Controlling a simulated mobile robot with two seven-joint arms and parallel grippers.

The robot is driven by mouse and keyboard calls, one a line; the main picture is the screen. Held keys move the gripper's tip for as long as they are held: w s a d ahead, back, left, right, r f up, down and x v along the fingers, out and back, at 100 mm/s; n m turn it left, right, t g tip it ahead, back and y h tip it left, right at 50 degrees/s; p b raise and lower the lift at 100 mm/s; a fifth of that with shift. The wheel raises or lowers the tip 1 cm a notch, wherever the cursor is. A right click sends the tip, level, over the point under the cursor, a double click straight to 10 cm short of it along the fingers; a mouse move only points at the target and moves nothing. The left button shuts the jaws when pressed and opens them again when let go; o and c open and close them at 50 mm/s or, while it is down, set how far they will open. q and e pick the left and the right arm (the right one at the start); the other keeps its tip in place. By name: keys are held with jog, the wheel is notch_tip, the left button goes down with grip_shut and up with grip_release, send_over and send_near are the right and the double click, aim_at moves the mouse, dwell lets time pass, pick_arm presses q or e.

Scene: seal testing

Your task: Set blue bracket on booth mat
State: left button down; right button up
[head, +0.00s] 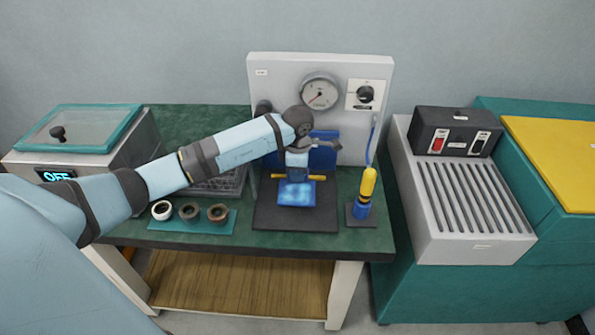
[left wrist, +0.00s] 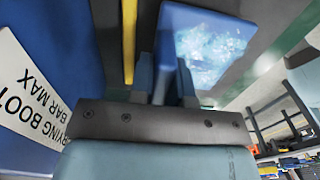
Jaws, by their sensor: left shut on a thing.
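The blue bracket (head: 297,194) shows in the head view as a blue plate with a pale, wet-looking patch, below my left gripper (head: 297,171). My left gripper also shows in the left wrist view (left wrist: 165,85), shut on an upright blue part of the bracket (left wrist: 205,48). The bracket is over the dark square mat (head: 268,216) in front of the grey gauge panel. I cannot tell whether its underside touches the mat. The wrist and fingers hide part of the bracket's upright side. My right gripper is not in view.
A yellow bar (head: 318,178) and a blue panel (head: 325,152) stand close behind the bracket. A yellow-and-blue tool (head: 366,188) stands right of the mat. Several rings (head: 189,211) lie on a teal mat at left. A grey slatted unit (head: 465,195) stands further right.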

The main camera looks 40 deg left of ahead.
pick_arm(q)
jog(key=shift+f, duration=0.3)
jog(key=shift+f+b, duration=0.4)
jog(key=shift+b, duration=0.15)
dwell(0.3)
jog(key=c, duration=1.1)
grip_release()
jog(key=shift+o, duration=0.5)
jog(key=shift+f, duration=0.1)
jog(key=shift+r+p, duration=0.45)
jog(key=shift+r, duration=0.25)
jog(key=shift+r+p, duration=1.3)
jog(key=shift+r, duration=1.1)
